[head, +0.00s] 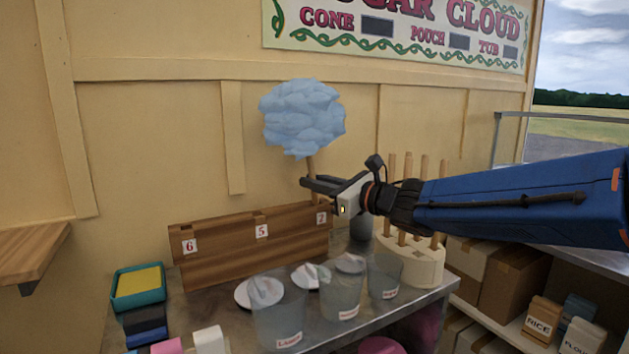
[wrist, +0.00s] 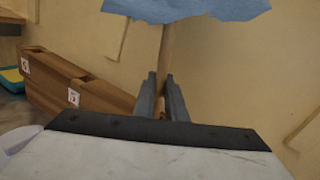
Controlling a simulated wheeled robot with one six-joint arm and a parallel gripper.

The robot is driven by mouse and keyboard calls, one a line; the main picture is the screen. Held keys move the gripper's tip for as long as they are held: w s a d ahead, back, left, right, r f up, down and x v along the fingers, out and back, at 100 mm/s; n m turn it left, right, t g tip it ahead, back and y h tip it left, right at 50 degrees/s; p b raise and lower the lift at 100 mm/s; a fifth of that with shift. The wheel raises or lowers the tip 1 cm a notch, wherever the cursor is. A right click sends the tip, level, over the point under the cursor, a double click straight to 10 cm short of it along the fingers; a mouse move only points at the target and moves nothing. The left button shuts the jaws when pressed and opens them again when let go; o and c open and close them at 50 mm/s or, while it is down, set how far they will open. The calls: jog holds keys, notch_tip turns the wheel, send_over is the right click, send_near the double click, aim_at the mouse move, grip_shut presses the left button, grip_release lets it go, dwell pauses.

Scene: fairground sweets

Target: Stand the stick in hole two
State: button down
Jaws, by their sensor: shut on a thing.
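A blue candy floss cloud (head: 302,118) sits on a thin wooden stick (head: 311,167). My gripper (head: 308,184) is shut on the stick just below the floss and holds it roughly upright. In the wrist view the stick (wrist: 165,48) runs between the two fingers (wrist: 163,80), under the floss (wrist: 185,9). The brown wooden rack (head: 230,262) carries labels 6, 5 and 2. The label 2 (head: 321,218) is at its right end, a little below my gripper. The stick's lower end is hidden, so I cannot tell whether it touches the rack.
Several clear tubs (head: 278,318) stand on the metal counter in front of the rack. A cream holder (head: 425,268) with upright sticks stands right of it, below my arm. A teal tray (head: 116,300) with a yellow sponge is at left. The wall is close behind.

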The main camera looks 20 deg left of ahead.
jog(key=shift+f, duration=0.95)
jog(key=c, duration=1.7)
grip_release()
jog(key=o, duration=0.5)
jog(key=v, duration=0.8)
jog(key=shift+s, duration=0.1)
